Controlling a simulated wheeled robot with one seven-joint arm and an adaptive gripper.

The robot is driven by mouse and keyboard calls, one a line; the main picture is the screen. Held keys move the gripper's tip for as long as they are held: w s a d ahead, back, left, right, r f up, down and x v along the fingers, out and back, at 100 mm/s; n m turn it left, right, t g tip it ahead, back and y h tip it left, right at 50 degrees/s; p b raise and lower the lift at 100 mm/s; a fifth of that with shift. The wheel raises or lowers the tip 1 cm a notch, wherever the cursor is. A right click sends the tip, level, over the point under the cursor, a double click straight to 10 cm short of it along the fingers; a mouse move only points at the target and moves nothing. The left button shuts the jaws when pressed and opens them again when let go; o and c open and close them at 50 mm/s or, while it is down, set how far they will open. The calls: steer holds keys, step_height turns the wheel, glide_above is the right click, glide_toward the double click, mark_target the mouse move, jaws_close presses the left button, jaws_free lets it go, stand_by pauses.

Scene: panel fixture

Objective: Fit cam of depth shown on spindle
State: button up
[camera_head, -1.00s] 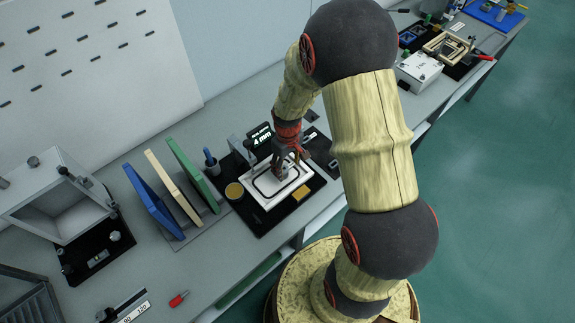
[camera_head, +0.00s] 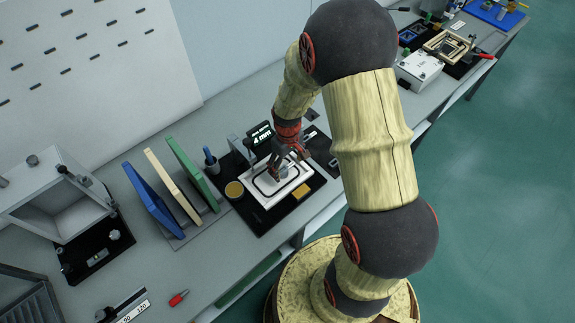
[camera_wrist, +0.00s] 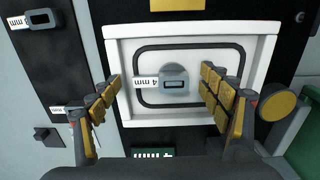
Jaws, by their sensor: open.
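My gripper (camera_head: 290,156) is open above the white plate (camera_head: 252,182). In the wrist view its two padded fingers (camera_wrist: 163,98) stand apart, left and right of a grey cam (camera_wrist: 176,72). The cam sits inside the black rounded loop on the white plate (camera_wrist: 210,118), with clear gaps to both fingers. A white tag on its left seems to read 4 mm, upside down. A spindle under the cam cannot be made out. A dark display (camera_head: 260,134) behind the plate reads 4 mm. Another grey tagged part (camera_wrist: 42,17) lies at upper left in the wrist view.
A gold disc (camera_head: 234,190) and gold block (camera_head: 301,193) flank the plate on the black mat. Blue (camera_head: 152,201), cream (camera_head: 172,187) and green (camera_head: 193,174) panels stand to the left. A red-handled tool (camera_head: 178,298) lies near the bench's front edge.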

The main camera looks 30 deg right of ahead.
mark_target(288, 168)
step_height(288, 168, up, 12)
stand_by(0.4)
steer(key=shift+f, duration=0.1)
stand_by(0.4)
